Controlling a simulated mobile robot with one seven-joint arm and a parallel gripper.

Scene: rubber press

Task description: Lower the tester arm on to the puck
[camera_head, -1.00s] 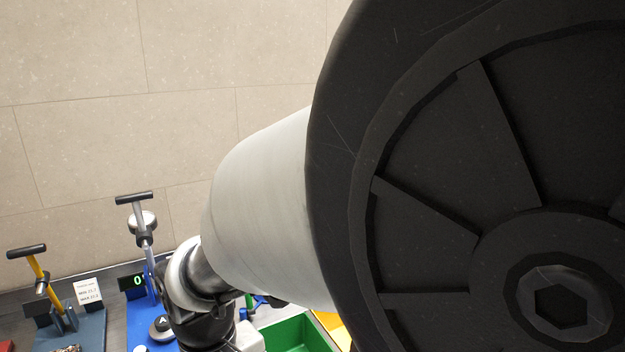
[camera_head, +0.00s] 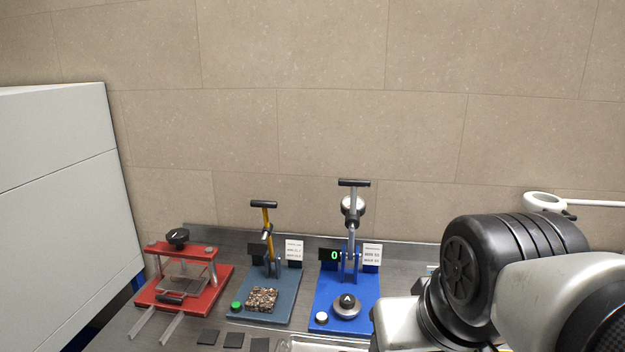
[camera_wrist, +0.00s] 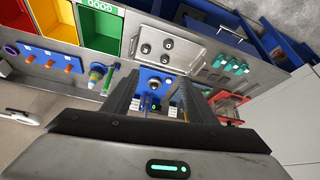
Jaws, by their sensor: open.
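The tester arm (camera_head: 353,220) is a grey lever with a black crossbar handle and a round silver weight, standing raised over a blue base (camera_head: 328,295) in the head view. A round silver piece with a black centre marked A (camera_head: 347,304) sits on that base below the arm; I cannot tell the puck apart from it. The blue station (camera_wrist: 148,78) also shows between the fingers in the wrist view. My gripper (camera_wrist: 160,90) is open, with nothing visibly held between its fingers. The gripper is outside the head view, where only my arm shows at right.
Left of the tester are a yellow-handled lever station (camera_head: 267,235) with a speckled block (camera_head: 262,299) and a red press (camera_head: 185,280). Dark square pieces (camera_head: 233,340) lie in front. The wrist view shows a grey tray (camera_wrist: 160,50) and a green bin (camera_wrist: 100,28).

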